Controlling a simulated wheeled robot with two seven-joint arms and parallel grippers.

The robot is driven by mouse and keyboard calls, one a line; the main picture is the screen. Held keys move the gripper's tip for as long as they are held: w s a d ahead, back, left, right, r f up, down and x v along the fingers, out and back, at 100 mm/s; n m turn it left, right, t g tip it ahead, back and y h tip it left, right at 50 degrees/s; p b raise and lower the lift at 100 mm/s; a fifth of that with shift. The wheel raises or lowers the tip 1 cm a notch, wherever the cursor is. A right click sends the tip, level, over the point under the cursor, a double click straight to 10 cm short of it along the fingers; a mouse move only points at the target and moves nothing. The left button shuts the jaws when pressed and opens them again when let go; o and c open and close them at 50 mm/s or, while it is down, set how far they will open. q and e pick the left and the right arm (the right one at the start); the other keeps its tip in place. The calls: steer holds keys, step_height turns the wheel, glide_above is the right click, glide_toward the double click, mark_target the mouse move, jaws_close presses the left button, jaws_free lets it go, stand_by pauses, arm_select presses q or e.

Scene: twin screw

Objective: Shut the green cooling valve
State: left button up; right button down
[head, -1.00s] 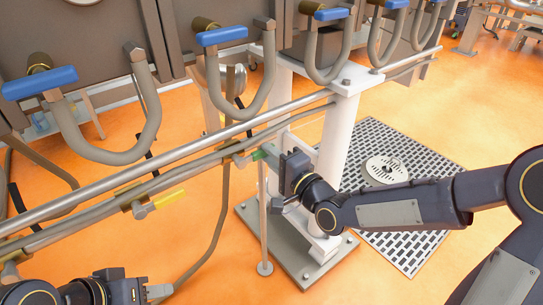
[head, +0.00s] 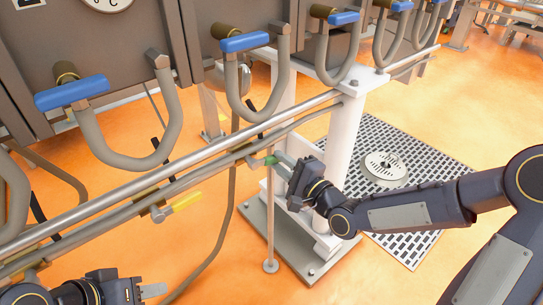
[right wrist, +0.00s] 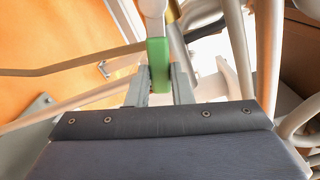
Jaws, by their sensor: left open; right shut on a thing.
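The green cooling valve's handle (head: 271,160) sits on the thin pipe below the row of hoses. In the right wrist view the green handle (right wrist: 158,66) stands between the two grey fingers. My right gripper (head: 280,160) is shut on this handle, and its fingers cover part of it. The fingers show on both sides of the handle in the right wrist view (right wrist: 160,80). My left gripper (head: 154,290) is open and empty at the lower left, well away from the green valve.
A yellow valve handle (head: 187,202) is on the same pipe, to the left. Several blue handles (head: 246,42) with U-shaped hoses hang above. A long rail (head: 190,153) crosses in front. A white post (head: 345,140) stands just behind my right gripper.

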steer(key=shift+f+m, duration=0.3)
steer(key=shift+m, duration=0.3)
steer(key=s+a+f+m+p, duration=0.2)
steer(key=s+a+f+m, duration=0.2)
steer(key=m, duration=0.9)
steer(key=shift+a+f+m, duration=0.2)
steer(key=shift+a+m, duration=0.1)
steer(key=shift+a, duration=0.3)
steer(key=c, duration=1.3)
jaws_free()
